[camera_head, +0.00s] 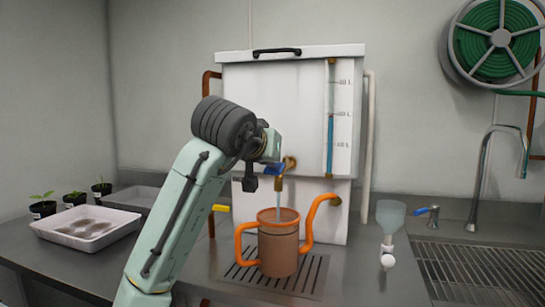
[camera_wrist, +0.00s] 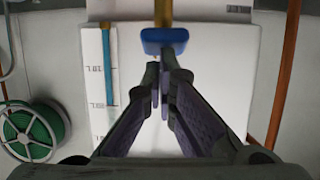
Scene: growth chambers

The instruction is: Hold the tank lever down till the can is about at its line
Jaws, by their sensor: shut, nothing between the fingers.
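The white tank (camera_head: 290,110) stands at the back of the counter with a level gauge (camera_head: 330,130) on its front. Its blue lever (camera_head: 273,169) sits on the brass tap low on the front. My gripper (camera_wrist: 160,85) is shut and empty, its fingertips just at the blue lever (camera_wrist: 165,38) in the wrist view; contact cannot be made out. A thin pale stream (camera_head: 279,197) drops from the tap into the can (camera_head: 278,248). The can is brownish, see-through, with an orange handle and spout, upright under the tap. Its line is not clear.
The can stands on a slotted drain grate (camera_head: 240,275). A white tray (camera_head: 85,240) and several potted seedlings (camera_head: 43,208) are at left. A funnel-like bottle (camera_head: 389,215), sink tap (camera_head: 480,185) and ribbed drainer (camera_head: 470,270) are at right. A green hose reel (camera_head: 497,38) hangs above.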

